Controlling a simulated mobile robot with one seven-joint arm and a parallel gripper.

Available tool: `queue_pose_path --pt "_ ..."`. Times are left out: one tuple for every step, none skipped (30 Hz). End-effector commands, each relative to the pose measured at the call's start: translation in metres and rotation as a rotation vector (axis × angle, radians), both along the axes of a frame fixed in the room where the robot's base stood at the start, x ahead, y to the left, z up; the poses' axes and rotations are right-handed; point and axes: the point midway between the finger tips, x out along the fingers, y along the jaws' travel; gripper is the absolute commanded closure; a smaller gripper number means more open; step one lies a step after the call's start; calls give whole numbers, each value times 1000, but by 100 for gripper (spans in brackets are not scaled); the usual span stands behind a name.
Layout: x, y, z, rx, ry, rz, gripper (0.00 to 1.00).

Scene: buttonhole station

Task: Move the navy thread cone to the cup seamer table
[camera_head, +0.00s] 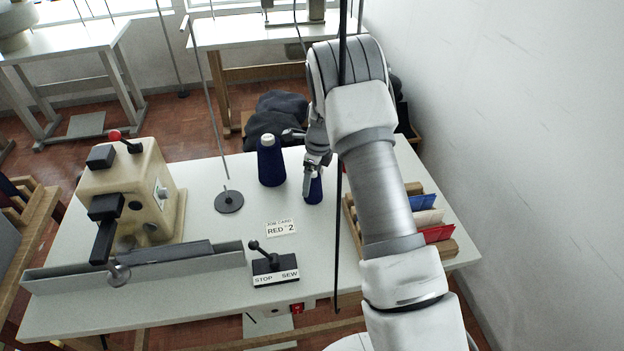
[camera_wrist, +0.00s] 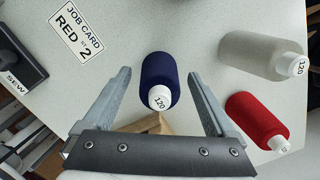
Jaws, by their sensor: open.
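Two navy thread cones stand on the near table (camera_head: 205,200) in the head view. The larger navy cone (camera_head: 271,163), with a pale top, is left of my gripper. The smaller navy cone (camera_head: 314,190) is right under my gripper (camera_head: 312,170), which partly covers it. In the wrist view a navy cone (camera_wrist: 159,75) with a white top marked 120 sits between the spread fingers of my gripper (camera_wrist: 160,88), with gaps on both sides. My gripper is open. I cannot tell which far table is the cup seamer table.
A grey cone (camera_wrist: 258,53) and a red cone (camera_wrist: 257,118) stand close right in the wrist view. A wooden rack (camera_head: 413,215), job card (camera_head: 281,228), lever box (camera_head: 275,270), thin rod stand (camera_head: 229,201) and beige machine (camera_head: 140,195) share the table. Far tables (camera_head: 60,42) (camera_head: 235,35) stand behind.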

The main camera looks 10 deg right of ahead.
Motion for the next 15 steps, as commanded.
queue_pose_path --pt "0 -1 7 -1 -3 0 9" --pt "0 -1 12 -1 -3 0 9" --pt "0 -2 19 -1 -3 0 9" --pt "0 -2 25 -1 -4 0 9" --pt "-1 -3 31 -1 -4 0 9" --pt "-2 -4 40 -1 -4 0 9" --pt "-2 -5 47 -1 -4 0 9" --pt "-2 -5 54 -1 -4 0 9" --pt "-3 -6 63 0 -4 0 9" --pt "-4 -7 69 -1 -4 0 9" --pt "-4 -8 75 -1 -4 0 9" --pt "-5 -9 83 -1 -3 0 9" --pt "-5 -9 88 -1 -3 0 9" --pt "-6 -9 94 0 -4 0 9" --pt "-6 -10 100 0 -2 1 9"
